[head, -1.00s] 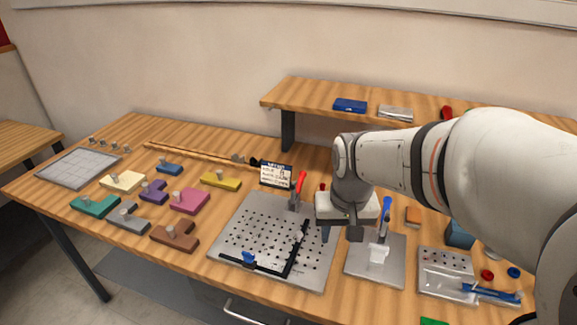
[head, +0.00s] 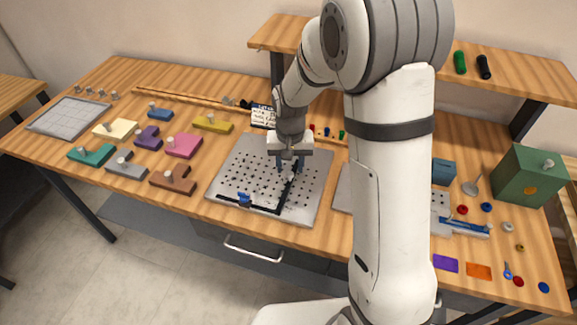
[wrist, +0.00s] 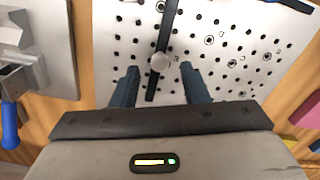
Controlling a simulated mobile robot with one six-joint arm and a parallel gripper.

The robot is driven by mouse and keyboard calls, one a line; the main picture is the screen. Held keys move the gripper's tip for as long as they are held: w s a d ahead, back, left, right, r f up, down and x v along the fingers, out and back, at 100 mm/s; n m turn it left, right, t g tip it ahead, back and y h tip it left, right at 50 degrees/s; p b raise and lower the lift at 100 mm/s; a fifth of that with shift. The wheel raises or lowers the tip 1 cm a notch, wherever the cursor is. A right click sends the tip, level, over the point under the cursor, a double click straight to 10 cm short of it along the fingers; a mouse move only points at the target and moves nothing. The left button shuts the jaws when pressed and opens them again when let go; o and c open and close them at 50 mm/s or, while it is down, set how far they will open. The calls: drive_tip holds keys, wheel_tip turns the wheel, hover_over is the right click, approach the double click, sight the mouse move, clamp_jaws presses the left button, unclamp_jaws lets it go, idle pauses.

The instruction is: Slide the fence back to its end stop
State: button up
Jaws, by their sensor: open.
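The fence, a black bar (head: 287,194) with a pale round knob, lies on the perforated grey plate (head: 316,196). It meets a second black bar (head: 262,207) at the plate's front, which carries a blue clamp (head: 244,198). My gripper (head: 289,168) is over the plate at the fence's far part. In the wrist view, the open fingers (wrist: 160,86) stand on either side of the fence bar (wrist: 167,25), with the knob (wrist: 161,62) just ahead of the fingertips. They do not visibly touch it.
Coloured blocks with knobs, such as the pink one (head: 184,146), lie left of the plate. A label card (head: 263,115) stands behind it. A green box (head: 528,175) is at the far right. A shelf (head: 510,80) runs along the back.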

drive_tip(key=shift+f, duration=0.85)
drive_tip(key=shift+c, duration=0.4)
clamp_jaws()
